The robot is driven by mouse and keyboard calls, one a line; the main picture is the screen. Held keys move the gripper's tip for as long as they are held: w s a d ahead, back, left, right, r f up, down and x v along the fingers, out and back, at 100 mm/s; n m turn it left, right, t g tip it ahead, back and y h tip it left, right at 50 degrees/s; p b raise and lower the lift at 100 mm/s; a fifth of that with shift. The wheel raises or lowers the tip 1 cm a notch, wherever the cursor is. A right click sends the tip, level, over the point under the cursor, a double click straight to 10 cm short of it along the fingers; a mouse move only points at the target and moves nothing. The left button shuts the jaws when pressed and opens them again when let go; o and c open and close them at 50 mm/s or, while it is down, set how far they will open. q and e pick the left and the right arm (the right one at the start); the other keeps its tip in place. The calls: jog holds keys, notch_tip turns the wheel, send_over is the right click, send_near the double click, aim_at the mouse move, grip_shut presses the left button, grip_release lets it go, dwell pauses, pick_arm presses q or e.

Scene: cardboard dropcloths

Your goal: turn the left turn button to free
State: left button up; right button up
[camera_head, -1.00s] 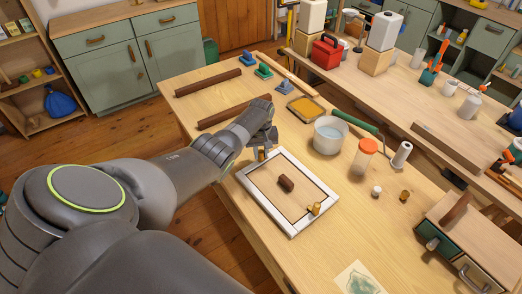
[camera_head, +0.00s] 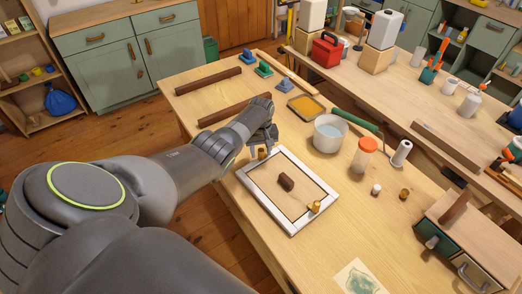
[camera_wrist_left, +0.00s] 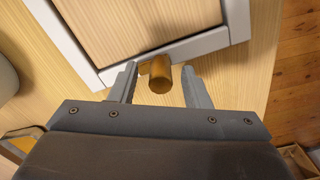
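A white frame (camera_head: 250,187) with a wooden panel (camera_head: 275,200) lies on the workbench. A brown block handle (camera_head: 286,183) sits at the panel's middle. The left turn button (camera_head: 262,154), a brass knob, is on the frame's edge nearest my left gripper. Another brass turn button (camera_head: 315,207) is on the opposite edge. My left gripper (camera_head: 266,146) is at the left turn button. In the left wrist view my gripper (camera_wrist_left: 159,76) is open, its fingers on either side of the brass button (camera_wrist_left: 160,76), with visible gaps. My right gripper is not in view.
Dark wooden bars (camera_head: 228,112) lie behind my left arm. Bare bench surrounds the frame's front side.

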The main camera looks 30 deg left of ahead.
aim_at(261, 149)
pick_arm(q)
jog(key=shift+r, duration=0.1)
jog(key=shift+r, duration=0.3)
notch_tip(261, 149, up, 5)
jog(key=shift+f+p, duration=0.1)
jog(key=shift+p, duration=0.55)
notch_tip(261, 149, up, 12)
jog(key=b, duration=0.1)
jog(key=shift+f, duration=0.2)
